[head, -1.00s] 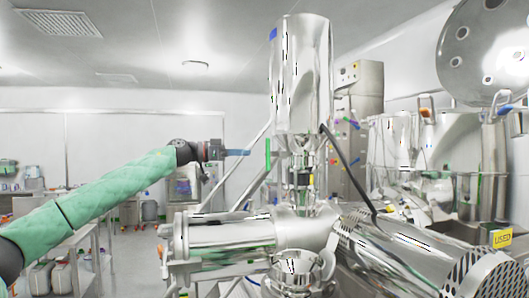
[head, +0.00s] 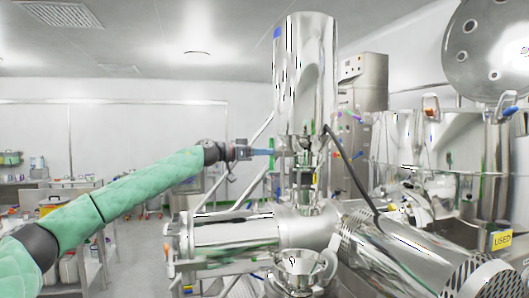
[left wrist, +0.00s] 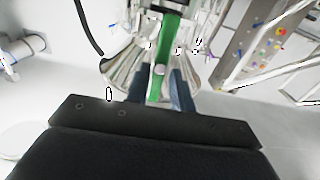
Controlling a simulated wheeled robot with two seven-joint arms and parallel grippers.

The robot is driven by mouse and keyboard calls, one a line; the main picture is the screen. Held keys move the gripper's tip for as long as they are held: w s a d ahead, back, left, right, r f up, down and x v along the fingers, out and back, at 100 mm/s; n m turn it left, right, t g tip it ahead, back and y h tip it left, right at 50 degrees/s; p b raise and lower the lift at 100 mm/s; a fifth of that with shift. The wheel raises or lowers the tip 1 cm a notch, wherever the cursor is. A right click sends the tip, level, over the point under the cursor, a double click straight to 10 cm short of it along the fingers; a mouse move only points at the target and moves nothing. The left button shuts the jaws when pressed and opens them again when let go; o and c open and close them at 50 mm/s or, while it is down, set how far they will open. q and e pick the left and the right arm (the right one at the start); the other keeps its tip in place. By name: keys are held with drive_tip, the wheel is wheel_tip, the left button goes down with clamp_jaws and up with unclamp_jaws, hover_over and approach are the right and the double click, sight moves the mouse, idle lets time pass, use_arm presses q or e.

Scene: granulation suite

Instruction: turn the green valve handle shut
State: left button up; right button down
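The green valve handle (head: 271,143) stands upright beside the shiny steel column, left of its lower neck. It also shows in the left wrist view (left wrist: 170,30) as a long green bar. My left gripper (head: 268,152) has blue fingers and reaches in from the left, its tips crossing in front of the handle. In the left wrist view the gripper (left wrist: 160,80) is open, with one finger on each side of the bar. A gap shows on the right side; contact on the left side is unclear. My right gripper is out of view.
The steel column (head: 305,75) rises above horizontal steel housings (head: 235,235). A dark hose (head: 350,170) curves down on the right. A control cabinet (head: 362,80) stands behind. A side table with items is at the left.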

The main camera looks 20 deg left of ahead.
use_arm(q)
drive_tip(key=shift+s+r, duration=0.1)
drive_tip(key=shift+s, duration=0.05)
clamp_jaws()
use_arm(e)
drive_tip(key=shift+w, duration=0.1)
